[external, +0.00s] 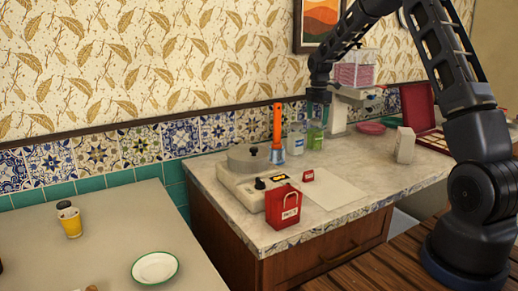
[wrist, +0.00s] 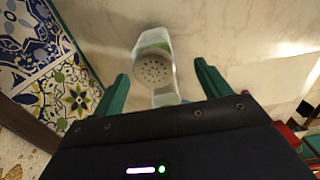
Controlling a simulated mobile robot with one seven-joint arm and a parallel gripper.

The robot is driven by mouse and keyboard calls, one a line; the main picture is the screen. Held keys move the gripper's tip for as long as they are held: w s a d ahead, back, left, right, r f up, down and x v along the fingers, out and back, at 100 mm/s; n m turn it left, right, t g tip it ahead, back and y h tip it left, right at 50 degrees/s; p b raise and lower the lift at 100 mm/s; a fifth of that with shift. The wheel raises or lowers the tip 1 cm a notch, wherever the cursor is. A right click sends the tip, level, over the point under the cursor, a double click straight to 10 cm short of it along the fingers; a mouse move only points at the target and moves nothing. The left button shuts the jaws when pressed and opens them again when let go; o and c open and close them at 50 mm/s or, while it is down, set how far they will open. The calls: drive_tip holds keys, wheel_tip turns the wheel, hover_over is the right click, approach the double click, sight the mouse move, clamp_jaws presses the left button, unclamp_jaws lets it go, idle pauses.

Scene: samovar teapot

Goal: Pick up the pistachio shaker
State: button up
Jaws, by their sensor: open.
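A shaker with a green body, which I take as the pistachio shaker (external: 315,137), stands upright on the counter near the tiled wall. In the wrist view a shaker's round, perforated grey lid (wrist: 153,72) faces the camera, with a pale green and white body behind it. My gripper (external: 318,104) is above the green shaker, pointing down. In the wrist view its two green fingers (wrist: 161,72) are apart, one on each side of the lid, with nothing held. Whether the fingers reach down beside the shaker's body is unclear.
A clear jar with a pale label (external: 295,142) stands just left of the shaker. A white machine (external: 340,112) is behind on the right, and a white carton (external: 404,145) stands right.

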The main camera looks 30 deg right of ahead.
sight(316, 120)
drive_tip(key=shift+w+d+f, duration=0.1)
drive_tip(key=shift+w+f, duration=0.1)
drive_tip(key=shift+f, duration=1.15)
drive_tip(key=shift+w+f, duration=0.15)
drive_tip(key=shift+f, duration=1.2)
drive_tip(key=c, duration=1.2)
drive_tip(key=shift+r, duration=0.2)
